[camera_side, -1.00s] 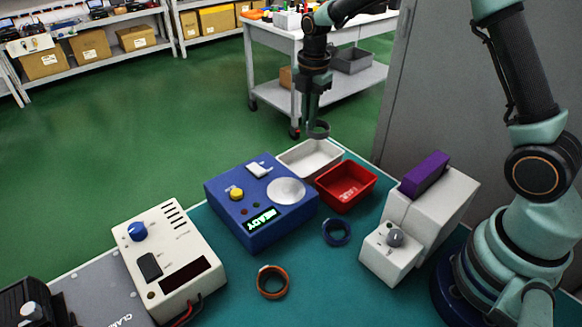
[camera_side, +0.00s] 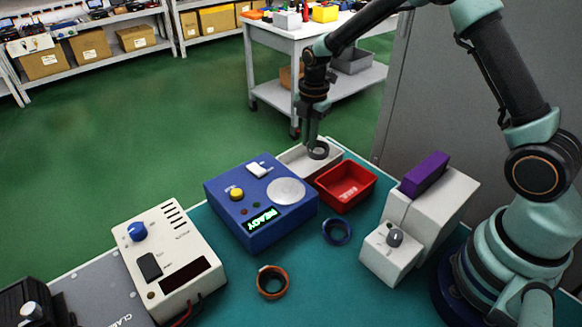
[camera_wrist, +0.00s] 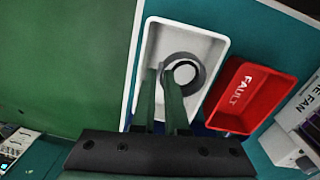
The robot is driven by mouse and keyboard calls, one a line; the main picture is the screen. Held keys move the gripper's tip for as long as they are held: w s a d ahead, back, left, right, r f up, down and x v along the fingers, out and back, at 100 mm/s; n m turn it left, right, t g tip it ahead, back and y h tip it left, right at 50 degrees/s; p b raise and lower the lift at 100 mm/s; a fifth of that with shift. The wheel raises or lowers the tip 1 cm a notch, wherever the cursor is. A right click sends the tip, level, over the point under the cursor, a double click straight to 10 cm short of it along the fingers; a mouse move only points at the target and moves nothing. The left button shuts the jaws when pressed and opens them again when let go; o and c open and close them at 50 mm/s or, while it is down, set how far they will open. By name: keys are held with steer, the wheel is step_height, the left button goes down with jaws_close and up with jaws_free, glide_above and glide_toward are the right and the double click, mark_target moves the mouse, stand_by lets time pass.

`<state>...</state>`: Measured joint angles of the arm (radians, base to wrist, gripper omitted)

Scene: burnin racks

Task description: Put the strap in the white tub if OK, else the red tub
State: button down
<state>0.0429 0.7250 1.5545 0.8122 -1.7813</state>
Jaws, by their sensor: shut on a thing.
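My gripper (camera_side: 312,143) points down at the white tub (camera_side: 292,157) and is shut on a dark grey ring-shaped strap (camera_side: 318,150). In the wrist view the fingers (camera_wrist: 167,85) reach over the white tub (camera_wrist: 213,48), and the strap (camera_wrist: 199,81) sits at their tips, within the tub's outline. Whether the strap touches the tub floor I cannot tell. The red tub (camera_side: 346,187) stands beside the white tub and looks empty; in the wrist view it (camera_wrist: 247,97) carries the word FAULT. The blue tester (camera_side: 260,203) has a bare silver plate and a lit READY display.
A blue ring (camera_side: 336,232) and an orange-brown ring (camera_side: 272,282) lie on the teal table. A cream instrument (camera_side: 168,258) stands at left. A white-grey device with a purple block (camera_side: 425,175) stands at right, near my base.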

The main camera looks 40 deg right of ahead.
mark_target(310, 162)
steer(key=c, duration=0.9)
jaws_free()
steer(key=shift+o, duration=0.2)
steer(key=shift+r, duration=0.1)
step_height(310, 162, up, 12)
steer(key=shift+s, duration=0.3)
steer(key=s+a+r+m+t, duration=0.1)
steer(key=s+r+m+t, duration=0.1)
steer(key=s+r+m, duration=0.65)
steer(key=s+a+m+t, duration=0.1)
steer(key=s+m+t, duration=0.2)
steer(key=s+m, duration=0.7)
steer(key=shift+s+f+m, duration=0.35)
steer(key=shift+s+m, duration=0.05)
steer(key=shift+m, duration=0.35)
